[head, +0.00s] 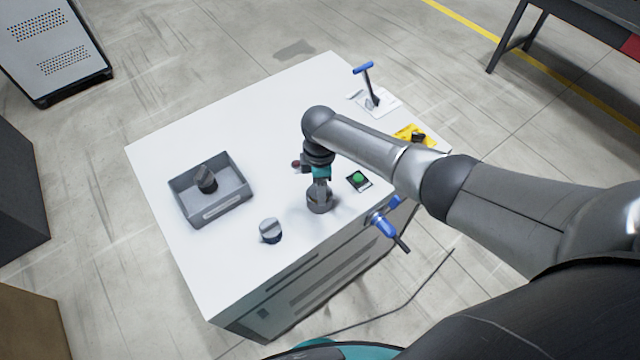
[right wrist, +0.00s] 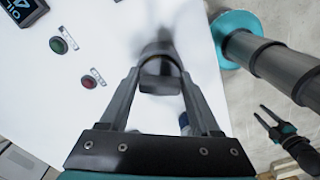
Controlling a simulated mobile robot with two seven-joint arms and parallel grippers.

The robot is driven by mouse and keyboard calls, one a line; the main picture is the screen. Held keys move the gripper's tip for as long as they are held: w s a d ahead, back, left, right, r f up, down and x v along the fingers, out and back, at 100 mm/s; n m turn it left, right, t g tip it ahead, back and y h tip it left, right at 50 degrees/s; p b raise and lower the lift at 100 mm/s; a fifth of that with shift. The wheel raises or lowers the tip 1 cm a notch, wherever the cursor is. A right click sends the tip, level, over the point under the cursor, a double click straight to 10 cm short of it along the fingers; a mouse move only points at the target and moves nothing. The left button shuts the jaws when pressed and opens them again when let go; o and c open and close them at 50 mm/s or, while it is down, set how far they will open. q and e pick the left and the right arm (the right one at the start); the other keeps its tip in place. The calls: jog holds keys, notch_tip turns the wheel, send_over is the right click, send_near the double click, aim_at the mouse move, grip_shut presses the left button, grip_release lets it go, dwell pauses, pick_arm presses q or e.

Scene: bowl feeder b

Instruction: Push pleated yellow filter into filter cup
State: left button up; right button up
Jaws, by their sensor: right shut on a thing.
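My right gripper (head: 320,192) points down over the white table. It is shut on a grey round part (head: 320,206), cup-like in outline, near the table's front edge. In the right wrist view, its fingers close on this grey part (right wrist: 160,82), which is blurred. I cannot tell whether it is the filter cup or whether it rests on the table. No pleated yellow filter can be made out; one could be hidden inside a part. My left gripper (right wrist: 266,114) shows only at the right of the wrist view, apparently open and empty, away from the table.
A grey tray (head: 215,208) holds a dark round part (head: 206,180). A grey capped part (head: 270,231) stands at the front edge. A green button (head: 358,178), a yellow plate (head: 412,133) and a blue-handled lever (head: 364,70) lie to the right. The table's back left is clear.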

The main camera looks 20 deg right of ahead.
jog(key=shift+f, duration=0.1)
dwell(0.5)
jog(key=shift+r, duration=0.2)
jog(key=shift+r, duration=2.35)
jog(key=shift+f+b, duration=1.75)
jog(key=shift+f, duration=0.75)
jog(key=o, duration=1.5)
notch_tip(320, 180, up, 15)
jog(key=shift+r+p, duration=0.15)
jog(key=shift+p, duration=0.15)
